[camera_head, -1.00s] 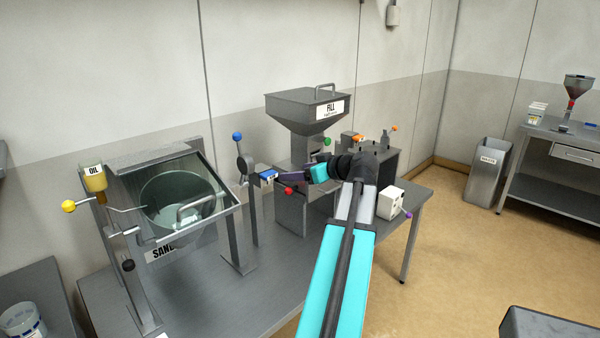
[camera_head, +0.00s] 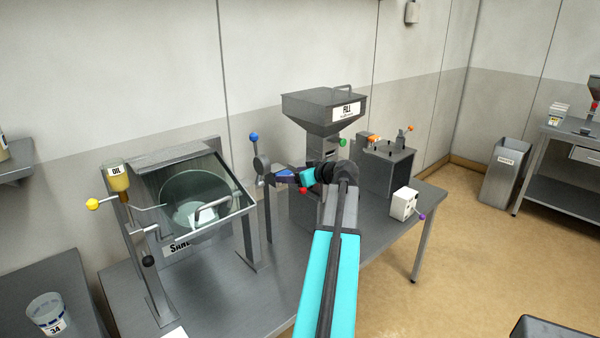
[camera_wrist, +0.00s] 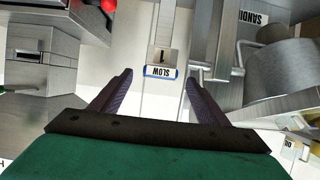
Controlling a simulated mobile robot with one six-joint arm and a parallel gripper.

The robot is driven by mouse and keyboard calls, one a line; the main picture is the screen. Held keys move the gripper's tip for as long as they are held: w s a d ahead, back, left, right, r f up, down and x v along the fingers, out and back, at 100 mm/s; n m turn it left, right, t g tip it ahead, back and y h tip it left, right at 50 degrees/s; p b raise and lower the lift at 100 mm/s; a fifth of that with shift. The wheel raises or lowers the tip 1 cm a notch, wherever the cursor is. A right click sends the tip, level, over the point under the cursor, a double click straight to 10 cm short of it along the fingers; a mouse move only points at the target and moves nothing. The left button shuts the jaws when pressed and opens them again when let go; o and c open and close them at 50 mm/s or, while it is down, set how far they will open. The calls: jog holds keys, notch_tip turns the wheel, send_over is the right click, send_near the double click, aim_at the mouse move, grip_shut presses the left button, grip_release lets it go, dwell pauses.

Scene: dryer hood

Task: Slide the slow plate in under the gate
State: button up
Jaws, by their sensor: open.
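The slow plate (camera_wrist: 162,70) shows in the wrist view as a small tag with a blue border, the word SLOW and a 1. It lies ahead, between the tips of my open gripper (camera_wrist: 160,78), with no finger visibly touching it. In the head view my gripper (camera_head: 286,178) is beside the post with the blue-knobbed lever (camera_head: 262,165), and the plate is mostly hidden by the fingers. The grey hopper marked FILL (camera_head: 318,115) stands on its machine just to the right. I cannot make out the gate for certain.
The glass-fronted sander hood (camera_head: 195,195) with an oil cup (camera_head: 117,178) stands at left. A red knob (camera_wrist: 108,5) is close to the machine at upper left in the wrist view. A white box (camera_head: 403,203) and a grey box (camera_head: 388,170) stand at right on the bench.

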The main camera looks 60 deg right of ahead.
jog(key=shift+x, duration=1.05)
jog(key=c, duration=1.5)
jog(key=shift+s+a+b, duration=0.35)
jog(key=shift+s+b, duration=0.15)
jog(key=shift+s, duration=0.65)
jog(key=shift+s+a+b, duration=0.4)
jog(key=shift+s+b, duration=0.05)
jog(key=shift+s, duration=0.7)
jog(key=shift+s+a+b, duration=0.35)
jog(key=shift+s+b, duration=0.15)
jog(key=shift+s, duration=0.6)
jog(key=shift+b, duration=0.5)
jog(key=shift+s, duration=0.1)
jog(key=shift+s+a+b, duration=0.3)
jog(key=shift+s+b, duration=0.15)
jog(key=shift+s, duration=0.35)
jog(key=shift+s+a+b, duration=0.25)
jog(key=shift+s+b, duration=0.15)
jog(key=shift+s, duration=0.35)
jog(key=shift+s, duration=0.1)
